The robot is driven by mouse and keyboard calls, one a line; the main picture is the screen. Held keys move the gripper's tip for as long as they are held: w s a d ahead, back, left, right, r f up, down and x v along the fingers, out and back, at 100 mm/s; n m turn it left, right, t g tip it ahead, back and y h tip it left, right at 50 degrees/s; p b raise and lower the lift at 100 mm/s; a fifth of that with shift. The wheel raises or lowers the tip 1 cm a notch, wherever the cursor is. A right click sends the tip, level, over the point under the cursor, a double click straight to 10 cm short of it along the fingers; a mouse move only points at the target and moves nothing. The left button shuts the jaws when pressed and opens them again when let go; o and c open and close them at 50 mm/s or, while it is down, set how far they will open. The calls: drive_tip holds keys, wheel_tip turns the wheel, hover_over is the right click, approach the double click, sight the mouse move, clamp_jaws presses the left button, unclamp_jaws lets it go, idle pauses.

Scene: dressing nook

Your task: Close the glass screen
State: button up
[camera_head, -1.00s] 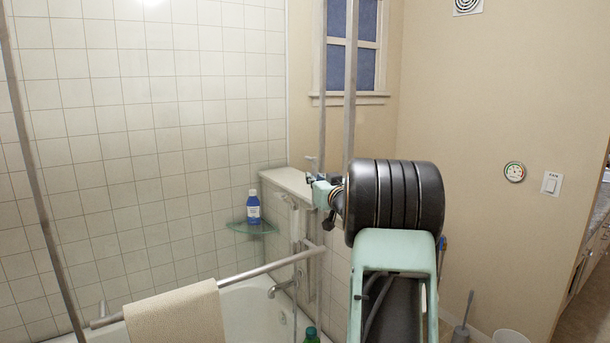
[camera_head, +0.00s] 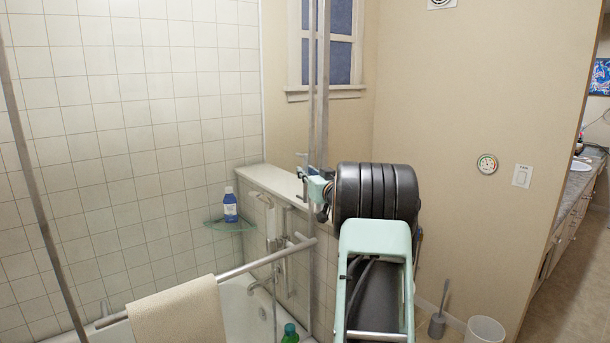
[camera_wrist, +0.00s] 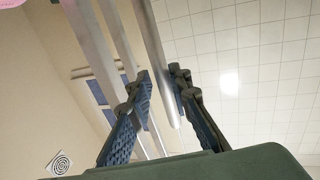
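The glass screen is a clear pane with a metal edge bar (camera_head: 312,110) and a slanted bar at the far left (camera_head: 38,190). A horizontal rail (camera_head: 262,262) with a beige towel (camera_head: 180,312) crosses it. My gripper (camera_head: 318,188) is at the screen's right edge bar, above the rail end; its fingers are small and partly hidden there. A fixed post (camera_head: 324,70) stands just right of the edge bar, with a narrow gap between.
Behind the screen are the bathtub (camera_head: 240,305), a ledge (camera_head: 270,180) and a blue bottle (camera_head: 230,207) on a corner shelf (camera_head: 218,224). A toilet brush (camera_head: 438,322) and white bin (camera_head: 484,330) stand on the floor at right.

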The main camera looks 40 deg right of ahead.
drive_tip(key=shift+o, duration=1.1)
drive_tip(key=shift+d, duration=0.15)
drive_tip(key=shift+f, duration=0.1)
drive_tip(key=shift+a, duration=0.2)
drive_tip(key=shift+s, duration=0.1)
drive_tip(key=v, duration=1.2)
